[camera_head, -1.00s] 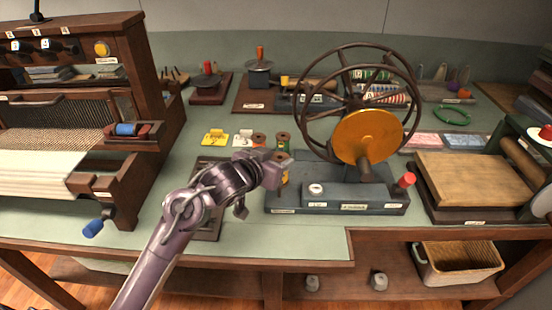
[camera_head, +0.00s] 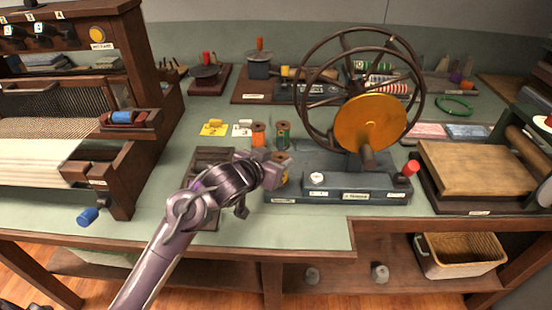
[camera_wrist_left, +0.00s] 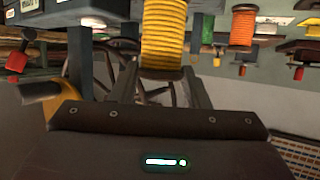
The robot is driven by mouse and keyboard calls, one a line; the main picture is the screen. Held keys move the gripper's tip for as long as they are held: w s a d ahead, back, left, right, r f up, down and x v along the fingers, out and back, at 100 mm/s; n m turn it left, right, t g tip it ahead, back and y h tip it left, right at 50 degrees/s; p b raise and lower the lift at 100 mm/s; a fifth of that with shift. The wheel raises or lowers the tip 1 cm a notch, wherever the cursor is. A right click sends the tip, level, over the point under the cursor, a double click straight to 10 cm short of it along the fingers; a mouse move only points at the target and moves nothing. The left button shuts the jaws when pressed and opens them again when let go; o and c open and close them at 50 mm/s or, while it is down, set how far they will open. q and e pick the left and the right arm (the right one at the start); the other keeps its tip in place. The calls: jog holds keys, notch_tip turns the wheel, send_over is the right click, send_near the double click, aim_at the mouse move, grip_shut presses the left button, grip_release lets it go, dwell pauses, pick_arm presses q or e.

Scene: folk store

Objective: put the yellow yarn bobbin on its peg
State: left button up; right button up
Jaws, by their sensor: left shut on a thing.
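The yellow yarn bobbin (camera_wrist_left: 163,35) is upright between the fingers of my left gripper (camera_wrist_left: 163,82) in the left wrist view. In the head view my left gripper (camera_head: 276,172) is shut on it, and only a sliver of the yellow bobbin (camera_head: 285,178) shows beside the fingers. The gripper is over the bench at the left end of the dark spinning wheel base (camera_head: 300,163). An orange bobbin (camera_head: 258,135) and a green bobbin (camera_head: 283,134) stand just behind it. I cannot make out an empty peg; the gripper hides part of that area.
The spinning wheel (camera_head: 370,122) stands right of the gripper, with a red-knobbed block (camera_head: 356,189) in front. A loom (camera_head: 120,165) is at the left. Yellow card 2 (camera_head: 214,128) and white card 3 (camera_head: 242,130) lie behind. The bench's front strip (camera_head: 290,232) is clear.

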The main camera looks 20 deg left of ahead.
pick_arm(q)
jog(key=shift+f+b, duration=0.35)
jog(key=shift+f, duration=0.3)
jog(key=o, duration=1)
jog(key=shift+o, duration=0.2)
jog(key=shift+s, duration=0.1)
jog(key=p+v, duration=0.1)
jog(key=v, duration=0.6)
jog(key=shift+s+r, duration=0.2)
jog(key=shift+s, duration=0.1)
jog(key=shift+a, duration=0.1)
